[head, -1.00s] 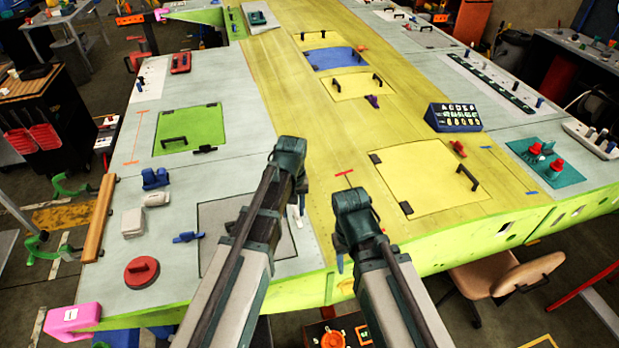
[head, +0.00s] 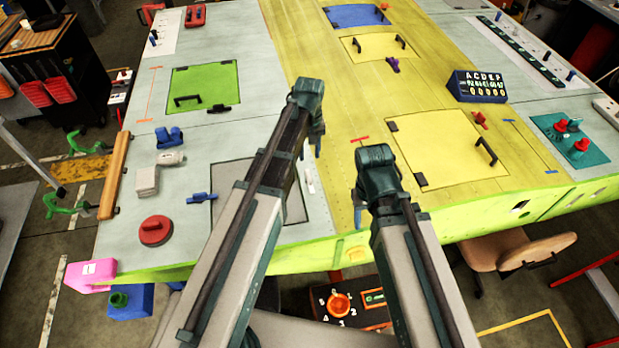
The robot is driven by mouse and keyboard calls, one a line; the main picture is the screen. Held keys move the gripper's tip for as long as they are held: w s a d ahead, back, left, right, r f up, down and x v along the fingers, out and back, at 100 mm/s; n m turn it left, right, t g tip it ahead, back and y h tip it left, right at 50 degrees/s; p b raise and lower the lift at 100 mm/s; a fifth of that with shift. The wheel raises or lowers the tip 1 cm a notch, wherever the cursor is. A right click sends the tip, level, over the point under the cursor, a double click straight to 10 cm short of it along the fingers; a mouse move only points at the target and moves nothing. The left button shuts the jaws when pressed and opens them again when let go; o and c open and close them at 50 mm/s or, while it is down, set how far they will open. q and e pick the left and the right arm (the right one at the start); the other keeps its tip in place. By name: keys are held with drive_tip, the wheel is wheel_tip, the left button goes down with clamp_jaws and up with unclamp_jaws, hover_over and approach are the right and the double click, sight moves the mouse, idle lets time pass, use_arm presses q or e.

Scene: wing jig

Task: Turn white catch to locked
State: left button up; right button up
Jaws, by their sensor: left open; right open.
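A small white catch (head: 309,179) lies at the right edge of the grey panel (head: 228,208), on the near part of the wing. It is partly hidden by my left arm, and I cannot make out which way its lever is turned. My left gripper (head: 318,143) hangs above the wing just beyond the white catch, apart from it in the picture; it is open and empty. My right gripper (head: 358,208) is over the yellow skin, to the right of the catch, open and empty. The fingers of both are largely hidden by the wrists.
A blue catch (head: 201,198) sits at the panel's left edge. A red round knob (head: 156,230), white blocks (head: 146,181) and a blue clamp (head: 169,137) stand further left. The green wing edge (head: 480,205) is near me.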

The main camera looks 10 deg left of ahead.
sight(309, 176)
use_arm(q)
wheel_tip(309, 176, down, 11)
drive_tip(key=b, duration=0.9)
drive_tip(key=shift+r+b, duration=0.1)
drive_tip(key=shift+b, duration=0.25)
drive_tip(key=shift+r, duration=0.1)
clamp_jaws()
